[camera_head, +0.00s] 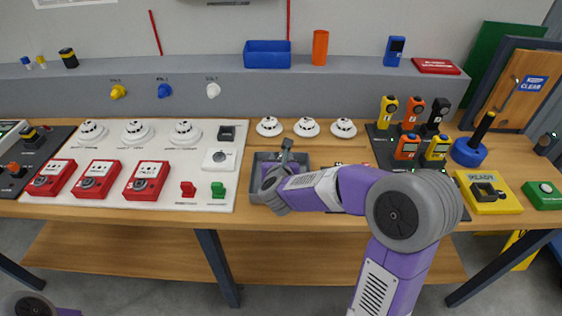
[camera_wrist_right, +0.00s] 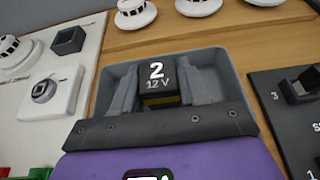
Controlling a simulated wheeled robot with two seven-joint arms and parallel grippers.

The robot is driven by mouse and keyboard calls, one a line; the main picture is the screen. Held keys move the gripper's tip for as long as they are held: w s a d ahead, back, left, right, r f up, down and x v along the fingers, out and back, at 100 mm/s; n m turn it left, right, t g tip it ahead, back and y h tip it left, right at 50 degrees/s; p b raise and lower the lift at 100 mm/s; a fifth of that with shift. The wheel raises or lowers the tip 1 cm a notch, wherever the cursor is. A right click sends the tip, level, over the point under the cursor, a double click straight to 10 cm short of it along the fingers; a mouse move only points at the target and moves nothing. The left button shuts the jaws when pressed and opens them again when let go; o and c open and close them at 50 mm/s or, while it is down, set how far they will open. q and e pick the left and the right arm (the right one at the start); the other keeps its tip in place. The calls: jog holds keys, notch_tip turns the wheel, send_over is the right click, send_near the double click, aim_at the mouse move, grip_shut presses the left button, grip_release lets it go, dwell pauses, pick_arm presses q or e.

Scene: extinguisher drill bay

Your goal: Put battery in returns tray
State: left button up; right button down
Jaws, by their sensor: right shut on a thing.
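The battery (camera_wrist_right: 157,73) is a dark block marked "2 12 V" with a yellow band low on it. In the right wrist view it sits between the two grey fingers of my right gripper (camera_wrist_right: 158,90), which is shut on it. A grey open tray (camera_head: 253,163), seen also in the wrist view (camera_wrist_right: 233,78), lies under and around the gripper. The battery is over or inside this tray; I cannot tell whether it touches the floor. In the head view my right gripper (camera_head: 286,153) reaches in and mostly hides the battery. My left gripper is out of view.
Left of the tray is a white panel (camera_head: 200,150) with red call points and detectors. White detectors (camera_head: 306,127) stand behind the tray. A dark slotted mat (camera_wrist_right: 285,115) lies close to its right. A blue bin (camera_head: 267,55) sits on the back ledge.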

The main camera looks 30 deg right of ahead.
jog(key=shift+f, duration=0.1)
jog(key=c, duration=0.6)
grip_release()
jog(key=shift+s+a+r, duration=0.15)
jog(key=shift+r, duration=0.2)
jog(key=p+v, duration=0.2)
jog(key=v, duration=0.9)
jog(key=shift+s+a, duration=0.1)
jog(key=shift+s, duration=0.2)
